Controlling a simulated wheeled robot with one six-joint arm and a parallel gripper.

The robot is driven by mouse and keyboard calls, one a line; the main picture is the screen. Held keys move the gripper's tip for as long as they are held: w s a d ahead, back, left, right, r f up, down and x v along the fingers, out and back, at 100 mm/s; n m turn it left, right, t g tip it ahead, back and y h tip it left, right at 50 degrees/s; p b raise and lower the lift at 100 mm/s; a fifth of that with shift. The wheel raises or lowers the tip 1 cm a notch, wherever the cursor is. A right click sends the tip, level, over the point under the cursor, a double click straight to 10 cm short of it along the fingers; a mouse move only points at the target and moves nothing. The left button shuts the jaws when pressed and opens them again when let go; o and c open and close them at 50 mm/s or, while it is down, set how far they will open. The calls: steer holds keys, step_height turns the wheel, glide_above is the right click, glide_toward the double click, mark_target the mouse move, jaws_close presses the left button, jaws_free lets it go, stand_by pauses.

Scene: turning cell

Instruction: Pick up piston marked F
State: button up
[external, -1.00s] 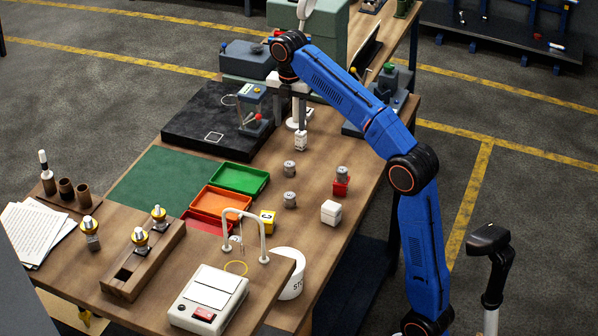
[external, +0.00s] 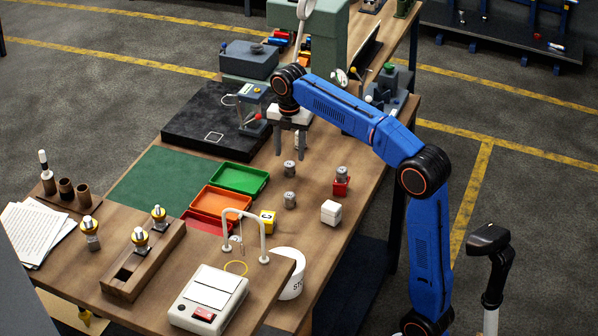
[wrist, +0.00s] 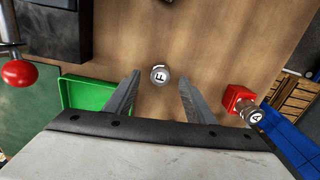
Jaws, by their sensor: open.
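The piston marked F (wrist: 160,75) is a small round grey part whose lettered top shows in the wrist view, upright on the wooden table. In the external view it appears to be the farther grey piston (external: 290,168), though its letter is not readable there. My gripper (external: 291,155) points down above and slightly behind that piston, jaws apart and empty. In the wrist view, the piston shows in the gap between the two fingertips (wrist: 159,84). A piston marked A (wrist: 252,115) is at the red block (wrist: 237,97). Another grey piston (external: 290,200) stands nearer the front.
Green (external: 238,179) and orange (external: 219,201) trays lie left of the pistons. A yellow cube (external: 267,223) and white block (external: 331,212) stand nearer the front. A red-knobbed lever (wrist: 19,73) is at upper left in the wrist view. Bare table surrounds the F piston.

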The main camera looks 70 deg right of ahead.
mark_target(290, 163)
steer(key=shift+s+a+f, duration=0.1)
steer(key=shift+f, duration=1.25)
steer(key=shift+a+f, duration=0.1)
steer(key=shift+f, duration=1.2)
steer(key=c, duration=1.2)
